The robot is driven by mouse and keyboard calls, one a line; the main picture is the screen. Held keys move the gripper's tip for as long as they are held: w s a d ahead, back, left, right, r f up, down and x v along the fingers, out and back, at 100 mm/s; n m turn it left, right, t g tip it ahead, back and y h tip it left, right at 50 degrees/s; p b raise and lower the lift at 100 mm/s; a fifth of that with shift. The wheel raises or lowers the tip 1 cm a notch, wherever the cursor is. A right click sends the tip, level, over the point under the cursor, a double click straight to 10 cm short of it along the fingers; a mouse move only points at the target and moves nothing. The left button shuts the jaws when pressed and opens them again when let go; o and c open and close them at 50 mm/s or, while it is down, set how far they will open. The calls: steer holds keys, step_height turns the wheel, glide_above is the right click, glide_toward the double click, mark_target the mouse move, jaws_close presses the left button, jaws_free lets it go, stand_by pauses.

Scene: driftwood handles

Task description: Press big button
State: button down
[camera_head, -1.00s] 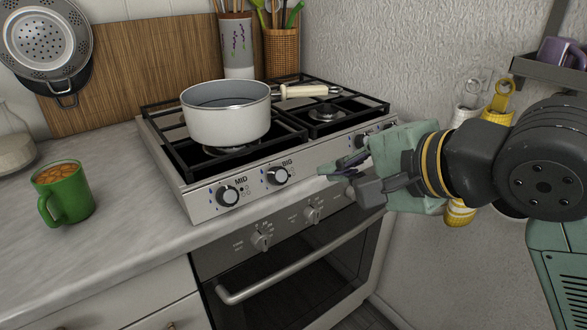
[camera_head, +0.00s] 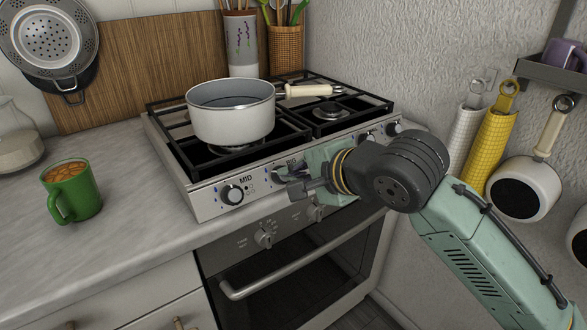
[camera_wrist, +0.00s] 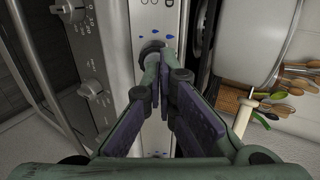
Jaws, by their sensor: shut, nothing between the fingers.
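The big knob, dark and labelled BIG, is on the stove's front panel (camera_head: 213,200). In the head view it is mostly covered by my gripper (camera_head: 285,182). In the wrist view the big knob (camera_wrist: 151,48) shows just beyond my fingertips (camera_wrist: 165,62). My gripper is shut and empty, its tips very close to the knob. I cannot tell whether they touch. The MID knob (camera_head: 232,194) is to the left of it, uncovered.
A white pot (camera_head: 231,117) stands on the burners. Oven knobs (camera_head: 264,238) and the oven handle (camera_head: 300,262) lie below the panel. A green mug (camera_head: 72,190) is on the left counter. Pans and oven mitts hang at right.

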steer(key=shift+w+a+f, duration=0.15)
steer(key=shift+w+f, duration=0.05)
steer(key=shift+w, duration=0.1)
steer(key=shift+w+a+f, duration=0.3)
steer(key=shift+w, duration=0.1)
stand_by(0.4)
steer(key=shift+r, duration=0.1)
